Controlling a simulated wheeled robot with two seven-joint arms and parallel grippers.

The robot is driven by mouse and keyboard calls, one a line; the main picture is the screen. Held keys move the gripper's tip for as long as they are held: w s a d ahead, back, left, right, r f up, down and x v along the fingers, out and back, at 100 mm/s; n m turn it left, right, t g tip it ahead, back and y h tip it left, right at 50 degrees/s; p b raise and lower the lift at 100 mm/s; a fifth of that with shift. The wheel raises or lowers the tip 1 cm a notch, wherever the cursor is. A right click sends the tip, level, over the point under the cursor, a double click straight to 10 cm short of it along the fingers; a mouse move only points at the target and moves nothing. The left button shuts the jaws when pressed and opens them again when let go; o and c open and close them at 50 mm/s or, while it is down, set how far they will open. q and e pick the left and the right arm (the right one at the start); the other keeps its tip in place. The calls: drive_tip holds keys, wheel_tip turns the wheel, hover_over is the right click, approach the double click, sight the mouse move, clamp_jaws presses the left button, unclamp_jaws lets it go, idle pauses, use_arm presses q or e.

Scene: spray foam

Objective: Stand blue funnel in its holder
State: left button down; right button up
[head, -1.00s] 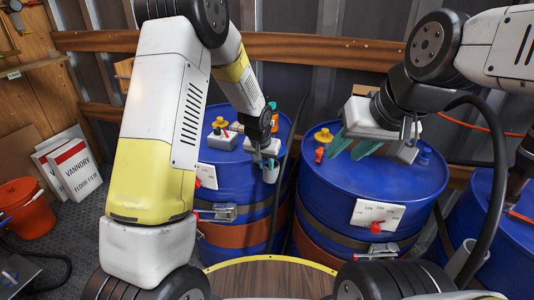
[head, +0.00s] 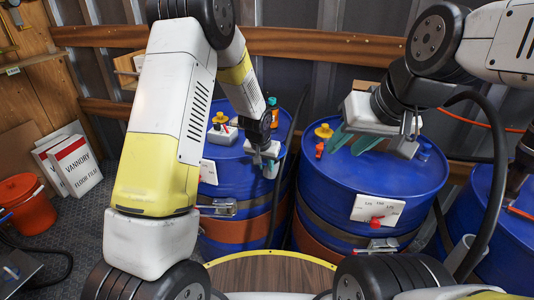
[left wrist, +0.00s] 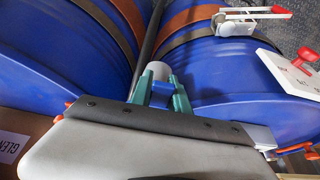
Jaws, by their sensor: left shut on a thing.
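My left gripper (head: 267,160) hangs at the near right edge of the left blue drum. In the left wrist view its green fingers (left wrist: 160,92) are shut on a small blue piece with a pale round end, which I take to be the blue funnel (left wrist: 159,72). In the head view only a pale grey bit of the funnel (head: 271,172) shows below the fingers. My right gripper (head: 357,140) is over the middle drum, its green fingers apart and nothing seen between them. I cannot make out the funnel's holder for certain.
The left drum (head: 240,185) and middle drum (head: 340,190) stand close together with a dark hose between them. The middle drum's top carries a yellow cap (head: 323,131) and a small orange item (head: 319,150). A grey tube (head: 463,255) stands at the right.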

use_arm(q)
drive_tip(key=shift+f, duration=0.35)
drive_tip(key=c, duration=1.2)
unclamp_jaws()
drive_tip(key=shift+o, duration=0.2)
drive_tip(key=v, duration=0.7)
drive_tip(key=shift+s+r, duration=0.15)
drive_tip(key=shift+r, duration=0.2)
